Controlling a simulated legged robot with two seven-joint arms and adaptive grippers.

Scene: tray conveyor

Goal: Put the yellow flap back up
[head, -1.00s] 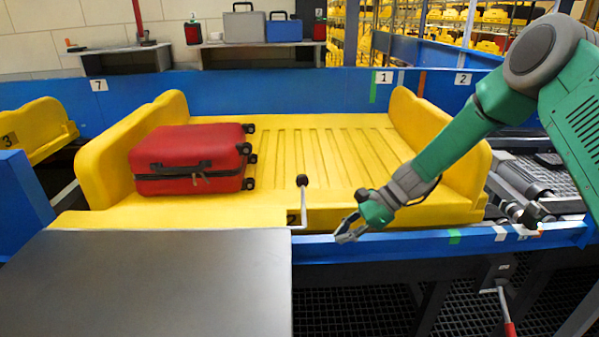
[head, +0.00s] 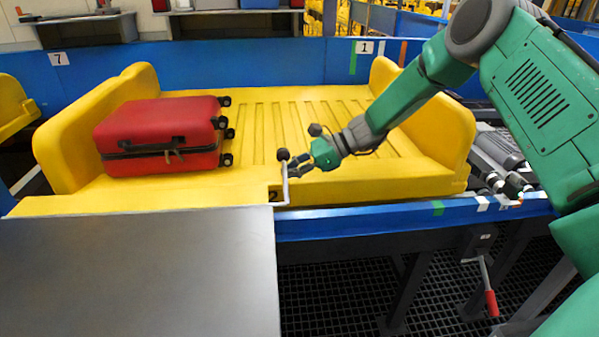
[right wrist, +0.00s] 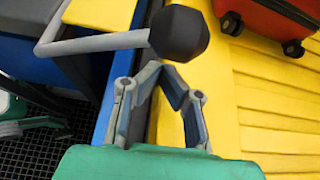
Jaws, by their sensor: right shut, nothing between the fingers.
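The yellow flap (head: 140,204) appears as a flat strip at the tray's front left, lying down beside the grey metal top. A grey bent lever (head: 285,188) with a black knob (head: 283,154) stands upright at the flap's right end. My right gripper (head: 295,166) is shut and empty just right of the knob. In the right wrist view its fingertips (right wrist: 154,72) come together just below the knob (right wrist: 179,33); I cannot tell whether they touch it. The lever's rod (right wrist: 95,43) runs left from the knob. My left gripper is out of view.
A red suitcase (head: 160,138) lies on the left of the yellow tray (head: 430,125). The grey metal top (head: 130,275) fills the front left. A blue rail (head: 400,221) runs along the front. A red-handled crank (head: 491,303) hangs below. The tray's ribbed middle is clear.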

